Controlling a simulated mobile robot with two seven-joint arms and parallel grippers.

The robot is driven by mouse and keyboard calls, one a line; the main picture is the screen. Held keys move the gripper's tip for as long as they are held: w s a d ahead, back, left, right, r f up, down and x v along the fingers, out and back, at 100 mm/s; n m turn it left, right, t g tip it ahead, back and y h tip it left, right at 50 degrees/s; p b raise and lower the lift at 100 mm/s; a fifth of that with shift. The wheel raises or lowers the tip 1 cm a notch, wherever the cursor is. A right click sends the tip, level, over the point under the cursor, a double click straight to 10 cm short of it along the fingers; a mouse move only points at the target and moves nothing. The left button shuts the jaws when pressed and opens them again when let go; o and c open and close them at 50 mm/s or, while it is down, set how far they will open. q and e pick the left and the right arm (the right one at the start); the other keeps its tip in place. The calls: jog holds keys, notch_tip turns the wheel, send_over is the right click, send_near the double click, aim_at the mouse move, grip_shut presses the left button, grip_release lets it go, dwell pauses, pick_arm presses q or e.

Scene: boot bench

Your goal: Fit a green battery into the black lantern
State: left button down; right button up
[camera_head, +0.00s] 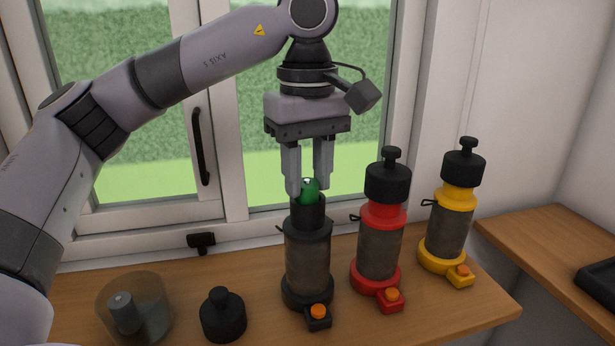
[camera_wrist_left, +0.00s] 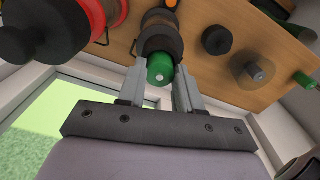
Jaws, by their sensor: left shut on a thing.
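The black lantern (camera_head: 307,262) stands upright on the bench with its top uncapped. My left gripper (camera_head: 309,190) points down above it, shut on a green battery (camera_head: 311,186). The battery is upright, its lower part hidden by the lantern's dark neck (camera_head: 308,211), so it seems to be at or in the opening. In the left wrist view the green battery (camera_wrist_left: 160,70) sits between the finger tips, in line with the lantern's neck (camera_wrist_left: 161,42). How deep it sits I cannot tell. A loose black cap (camera_head: 223,315) stands left of the lantern. My right gripper is not in view.
A red lantern (camera_head: 378,243) and a yellow lantern (camera_head: 446,230), both capped, stand to the right. A clear jar (camera_head: 150,308) holding a grey cylinder stands at the left. Another green cylinder (camera_wrist_left: 303,80) shows in the wrist view. A window is close behind.

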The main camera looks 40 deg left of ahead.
aim_at(308, 182)
pick_arm(q)
jog(key=shift+f, duration=0.15)
jog(key=shift+f, duration=0.15)
jog(key=c, duration=0.8)
grip_release()
jog(key=shift+o, duration=0.2)
notch_tip(308, 182, up, 12)
jog(key=p, duration=0.4)
